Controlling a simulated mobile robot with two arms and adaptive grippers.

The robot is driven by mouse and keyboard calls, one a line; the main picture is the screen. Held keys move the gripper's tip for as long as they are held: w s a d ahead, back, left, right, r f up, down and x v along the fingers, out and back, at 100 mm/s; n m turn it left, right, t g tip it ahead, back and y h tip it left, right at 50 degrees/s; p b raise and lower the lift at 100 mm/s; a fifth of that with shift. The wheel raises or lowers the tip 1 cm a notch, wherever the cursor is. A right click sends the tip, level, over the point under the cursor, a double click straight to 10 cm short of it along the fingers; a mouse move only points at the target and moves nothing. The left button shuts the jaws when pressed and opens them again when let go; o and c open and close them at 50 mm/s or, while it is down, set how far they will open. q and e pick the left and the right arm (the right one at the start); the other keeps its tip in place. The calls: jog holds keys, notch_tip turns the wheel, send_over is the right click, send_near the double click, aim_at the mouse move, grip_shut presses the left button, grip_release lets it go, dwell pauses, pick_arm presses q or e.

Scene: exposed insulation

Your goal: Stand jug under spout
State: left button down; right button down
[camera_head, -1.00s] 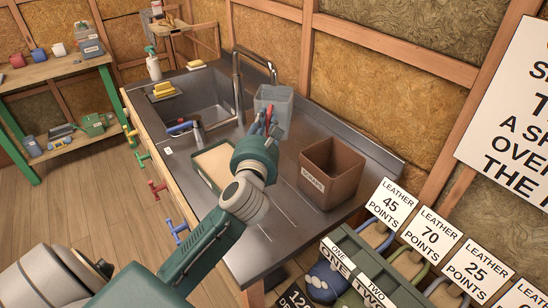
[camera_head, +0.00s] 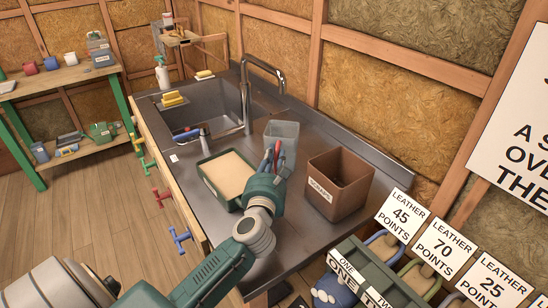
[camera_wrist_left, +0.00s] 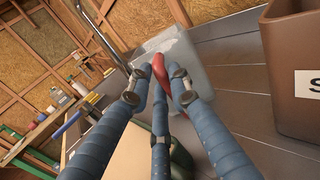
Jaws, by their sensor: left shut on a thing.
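The jug (camera_head: 282,133) is a grey, see-through, square-sided vessel with a red handle. It looks upright above or on the metal counter, right of the sink; I cannot tell if its base touches. My left gripper (camera_head: 274,155) is on its near side. In the left wrist view the blue fingers (camera_wrist_left: 165,78) are closed on the red handle, and the jug (camera_wrist_left: 182,60) is just beyond.
A brown scraps bin (camera_head: 338,184) stands right of the jug. A green tray with a tan top (camera_head: 228,176) is to its left. The sink (camera_head: 200,106) has yellow sponges at its rim, and a blue-handled item lies at its front edge.

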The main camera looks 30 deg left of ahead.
pick_arm(q)
jog(key=shift+r, duration=0.1)
jog(key=c, duration=1.6)
grip_release()
jog(key=shift+f, duration=0.2)
jog(key=shift+r+b+v, duration=0.1)
jog(key=shift+b+v, duration=0.3)
jog(key=shift+v, duration=2.65)
jog(key=shift+r+b+v, duration=0.15)
jog(key=shift+b+v, duration=0.25)
jog(key=shift+v, duration=2.6)
jog(key=shift+f, duration=0.1)
